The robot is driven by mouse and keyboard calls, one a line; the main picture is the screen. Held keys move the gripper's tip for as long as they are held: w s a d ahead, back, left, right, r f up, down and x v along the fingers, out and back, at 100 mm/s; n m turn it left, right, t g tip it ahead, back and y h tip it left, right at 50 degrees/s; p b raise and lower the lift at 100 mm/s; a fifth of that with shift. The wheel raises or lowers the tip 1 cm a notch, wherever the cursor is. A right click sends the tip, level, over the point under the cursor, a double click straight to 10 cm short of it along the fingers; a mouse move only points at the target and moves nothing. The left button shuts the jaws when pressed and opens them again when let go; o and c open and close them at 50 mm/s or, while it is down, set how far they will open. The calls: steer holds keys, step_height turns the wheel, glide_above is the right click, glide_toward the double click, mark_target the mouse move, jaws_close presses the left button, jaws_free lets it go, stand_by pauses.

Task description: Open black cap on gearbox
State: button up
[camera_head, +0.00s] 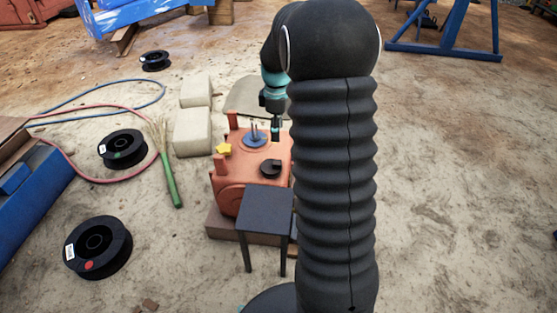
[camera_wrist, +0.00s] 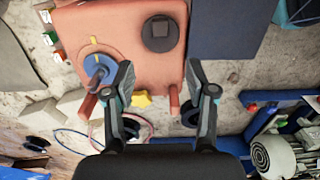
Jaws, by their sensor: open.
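In the head view my gripper (camera_head: 276,134) hangs near the gearbox's back edge, partly hidden by my arm.
A dark stool (camera_head: 264,200) stands in front. Pale blocks (camera_head: 193,133), a green-handled broom (camera_head: 172,182) and black spools (camera_head: 98,247) lie left.

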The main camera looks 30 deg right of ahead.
mark_target(278, 162)
step_height(278, 162, down, 13)
steer(key=shift+s+f+b, duration=0.1)
steer(key=shift+f+b, duration=0.1)
steer(key=shift+b, duration=0.55)
jaws_close()
steer(key=shift+d, duration=0.1)
